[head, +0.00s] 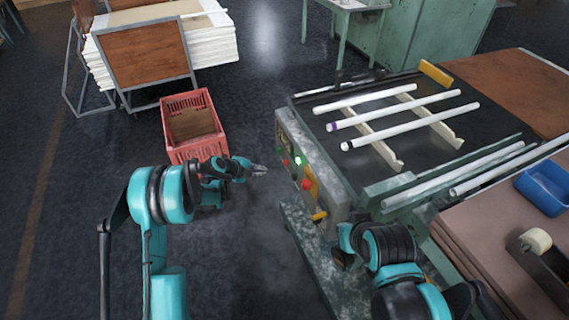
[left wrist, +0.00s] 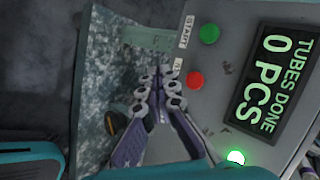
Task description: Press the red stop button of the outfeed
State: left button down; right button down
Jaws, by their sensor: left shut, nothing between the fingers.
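The red stop button (left wrist: 194,80) is a round cap on the grey control panel (left wrist: 215,105). It sits beside a green button (left wrist: 209,33) labelled START. In the head view the stop button (head: 285,162) is a small red dot on the panel's left-facing side. My left gripper (head: 260,170) is shut and empty, just left of the panel. In the left wrist view its fingertips (left wrist: 166,74) show just left of the red button and partly cover its label. Whether they touch the panel I cannot tell. My right arm shows at the lower right, its fingers not visible.
A green lamp (left wrist: 235,157) is lit near the display (left wrist: 272,85) reading TUBES DONE 0 PCS. Another red knob (head: 306,184) sits nearer on the panel. White tubes (head: 395,123) lie on the machine. A red crate (head: 203,146) stands behind my left arm.

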aim_at(286, 163)
pick_arm(q)
jog(key=w+d, duration=0.2)
jog(key=d, duration=0.3)
jog(key=shift+d, duration=0.4)
jog(key=shift+d, duration=0.15)
dwell(1.0)
jog(key=shift+w+d, duration=0.1)
jog(key=shift+d, duration=0.15)
jog(key=shift+w+d+b, duration=0.15)
jog(key=shift+d+b, duration=0.2)
jog(key=shift+d, duration=0.15)
dwell(0.7)
dwell(0.3)
jog(key=shift+s+a, duration=0.3)
jog(key=shift+a, duration=0.6)
jog(key=shift+a, duration=0.1)
